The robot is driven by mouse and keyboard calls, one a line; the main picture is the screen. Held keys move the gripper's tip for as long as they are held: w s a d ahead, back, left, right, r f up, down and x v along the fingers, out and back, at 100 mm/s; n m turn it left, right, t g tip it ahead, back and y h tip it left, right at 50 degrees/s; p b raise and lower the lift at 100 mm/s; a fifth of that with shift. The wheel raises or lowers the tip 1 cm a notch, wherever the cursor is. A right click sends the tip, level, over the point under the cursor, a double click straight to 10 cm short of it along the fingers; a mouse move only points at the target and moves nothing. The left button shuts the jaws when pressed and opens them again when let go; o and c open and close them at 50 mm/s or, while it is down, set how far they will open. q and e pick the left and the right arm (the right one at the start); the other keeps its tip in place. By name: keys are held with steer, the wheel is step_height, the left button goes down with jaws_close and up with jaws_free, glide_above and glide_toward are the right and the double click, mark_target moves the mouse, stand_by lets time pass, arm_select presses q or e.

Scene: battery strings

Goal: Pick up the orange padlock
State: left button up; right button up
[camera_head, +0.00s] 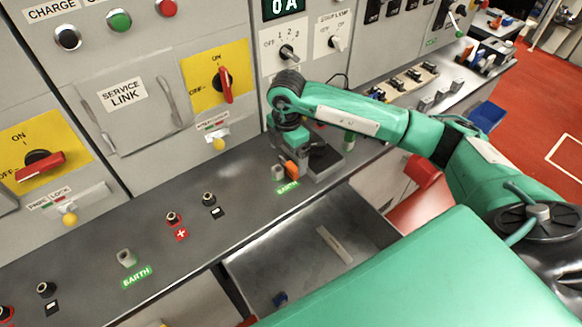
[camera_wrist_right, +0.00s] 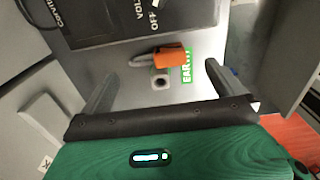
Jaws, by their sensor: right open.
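The orange padlock (camera_wrist_right: 170,57) lies on the grey counter in the right wrist view, with its grey shackle pointing left. It sits beside a round metal post and the green EARTH label. In the head view the padlock (camera_head: 291,168) shows just in front of my right gripper (camera_head: 290,150), partly hidden by it. My left gripper is not in view.
A dark meter box (camera_wrist_right: 125,20) stands just beyond the padlock. The metal post (camera_wrist_right: 160,82) is close on its near side. The cabinet wall with switches (camera_head: 225,85) rises behind the counter (camera_head: 100,245). An open drawer (camera_head: 300,250) lies below the counter's front edge.

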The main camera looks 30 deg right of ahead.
mark_target(288, 162)
steer(key=f, duration=0.2)
steer(key=f+p, duration=0.1)
steer(key=shift+w+d+f, duration=0.15)
steer(key=shift+w+f, duration=0.05)
steer(key=shift+f, duration=0.55)
steer(key=shift+c, duration=0.2)
steer(key=c, duration=1.1)
steer(key=shift+r, duration=0.2)
step_height(288, 162, up, 20)
steer(key=b, duration=0.3)
steer(key=shift+f, duration=0.15)
